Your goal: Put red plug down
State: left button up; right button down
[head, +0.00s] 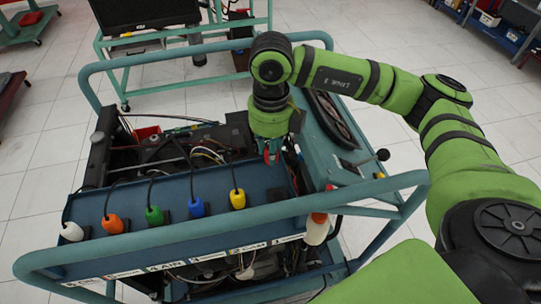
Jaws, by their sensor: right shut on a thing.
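My right gripper (272,148) comes in from the upper right and points down over the right part of the engine trainer. It is shut on the red plug (267,157), of which only a small red part shows between the fingers. The gripper hides the rest of the plug. It is to the right of and beyond the yellow plug (237,199). Whether the red plug touches anything below is hard to tell. My left gripper is not in view.
A blue panel (180,192) carries the blue plug (195,207), green plug (154,215), orange plug (115,223) and white plug (71,231) in a row. A teal tube rail (160,240) runs around the trainer. A lever with a black knob (382,155) stands at right.

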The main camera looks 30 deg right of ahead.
notch_tip(320, 180, down, 3)
jog(key=shift+a+f+p, duration=0.15)
jog(key=shift+f+p, duration=0.05)
jog(key=shift+p, duration=0.25)
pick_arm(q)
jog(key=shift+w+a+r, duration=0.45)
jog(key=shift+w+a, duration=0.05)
pick_arm(e)
jog(key=shift+f, duration=0.2)
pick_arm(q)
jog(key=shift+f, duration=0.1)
pick_arm(e)
jog(key=shift+f+b, duration=0.2)
jog(key=shift+b, duration=0.1)
jog(key=c, duration=1)
grip_release()
jog(key=shift+r, duration=0.1)
